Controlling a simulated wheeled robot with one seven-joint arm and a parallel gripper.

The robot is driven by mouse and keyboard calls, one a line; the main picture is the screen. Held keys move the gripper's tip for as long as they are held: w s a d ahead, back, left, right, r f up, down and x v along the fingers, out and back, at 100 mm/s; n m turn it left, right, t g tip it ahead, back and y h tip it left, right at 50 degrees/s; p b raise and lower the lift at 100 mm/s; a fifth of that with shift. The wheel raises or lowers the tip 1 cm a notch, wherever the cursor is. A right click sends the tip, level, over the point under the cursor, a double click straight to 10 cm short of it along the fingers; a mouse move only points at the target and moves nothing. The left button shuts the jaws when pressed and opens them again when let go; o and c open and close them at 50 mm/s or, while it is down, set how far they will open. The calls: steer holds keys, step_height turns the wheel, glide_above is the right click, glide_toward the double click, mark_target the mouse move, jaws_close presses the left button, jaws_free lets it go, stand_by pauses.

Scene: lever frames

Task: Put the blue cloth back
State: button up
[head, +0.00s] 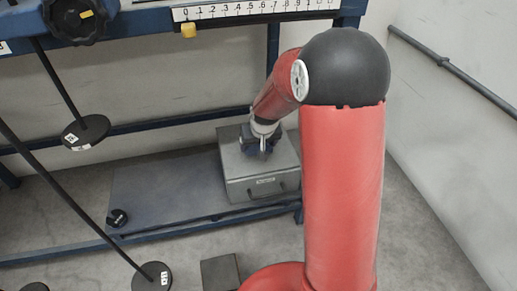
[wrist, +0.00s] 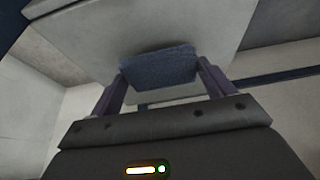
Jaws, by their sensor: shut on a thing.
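The blue cloth (wrist: 158,68) shows in the wrist view as a dark blue, folded-looking piece between the two fingers. My gripper (wrist: 163,80) is shut on it. In the head view, my gripper (head: 262,147) is at the far end of my red arm, over the top of a grey metal box (head: 265,188). I cannot tell from this view whether the cloth or the gripper touches the box. The cloth is hard to make out there against the dark gripper.
The box stands on a grey lower shelf (head: 160,190) with a blue frame. Above is a blue bench edge with a numbered scale (head: 250,10) and a yellow slider (head: 188,30). Black rods with discs (head: 86,131) hang at left. A wall rail (head: 450,68) runs at right.

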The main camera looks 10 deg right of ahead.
steer(key=shift+f, duration=1.1)
steer(key=shift+f+b, duration=0.25)
steer(key=shift+b, duration=0.1)
steer(key=o, duration=0.8)
steer(key=shift+r, duration=0.1)
steer(key=shift+r, duration=0.1)
